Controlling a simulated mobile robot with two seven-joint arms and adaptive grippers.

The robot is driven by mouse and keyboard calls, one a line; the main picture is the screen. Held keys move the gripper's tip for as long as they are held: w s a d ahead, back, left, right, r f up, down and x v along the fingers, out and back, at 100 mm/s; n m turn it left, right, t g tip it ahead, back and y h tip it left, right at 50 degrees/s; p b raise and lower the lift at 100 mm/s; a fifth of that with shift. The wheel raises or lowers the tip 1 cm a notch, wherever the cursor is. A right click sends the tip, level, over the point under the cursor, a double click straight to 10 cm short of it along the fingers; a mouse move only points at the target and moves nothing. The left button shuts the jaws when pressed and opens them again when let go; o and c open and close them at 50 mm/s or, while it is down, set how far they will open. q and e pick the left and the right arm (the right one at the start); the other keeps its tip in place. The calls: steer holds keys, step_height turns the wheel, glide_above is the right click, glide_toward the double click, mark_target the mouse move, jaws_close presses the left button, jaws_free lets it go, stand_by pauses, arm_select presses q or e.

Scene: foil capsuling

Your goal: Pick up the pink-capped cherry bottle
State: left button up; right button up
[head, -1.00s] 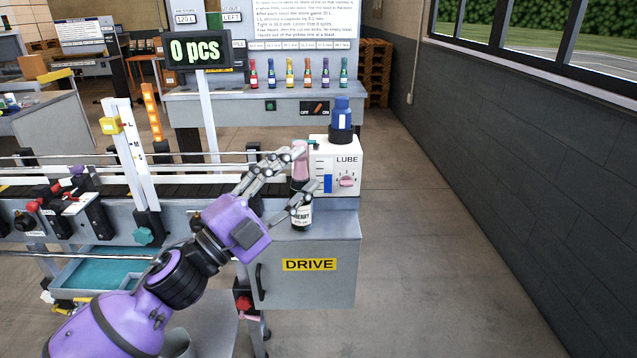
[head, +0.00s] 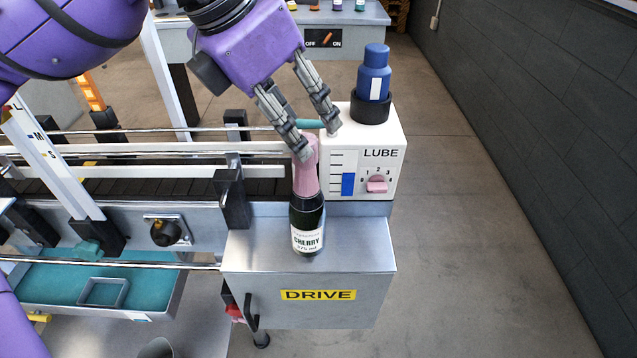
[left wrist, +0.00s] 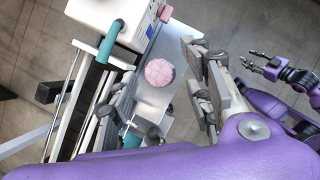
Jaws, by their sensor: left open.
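The pink-capped cherry bottle (head: 307,222) stands upright on the metal top of the drive cabinet. It has a dark body, a white CHERRY label and a pink foil top. My left gripper (head: 318,143) is open above it, its fingers pointing down around the height of the pink top. In the left wrist view the pink cap (left wrist: 159,73) shows from above, between the spread fingers. Whether a finger touches the cap I cannot tell. My right gripper (left wrist: 262,66) shows only in the left wrist view, at the upper right, with fingers apart and empty.
The white LUBE box (head: 362,150) with a blue bottle (head: 374,72) on top stands right behind the cherry bottle. The conveyor rails (head: 150,150) run off to the left. The drive cabinet (head: 310,265) is bare around the bottle. Open floor lies to the right.

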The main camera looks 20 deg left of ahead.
arm_select(q)
steer(key=shift+n+y, duration=0.3)
steer(key=shift+y, duration=0.2)
steer(key=f, duration=0.4)
steer(key=w+f, duration=0.1)
steer(key=f, duration=0.1)
steer(key=shift+f, duration=0.1)
steer(key=shift+d+f, duration=0.2)
steer(key=shift+f, duration=0.3)
steer(key=shift+w, duration=0.1)
steer(key=c, duration=0.5)
jaws_close()
arm_select(e)
steer(key=s, duration=0.2)
steer(key=shift+s+d+f, duration=0.15)
steer(key=shift+s+d, duration=0.2)
arm_select(q)
steer(key=shift+r, duration=0.1)
arm_select(e)
steer(key=shift+w, duration=0.1)
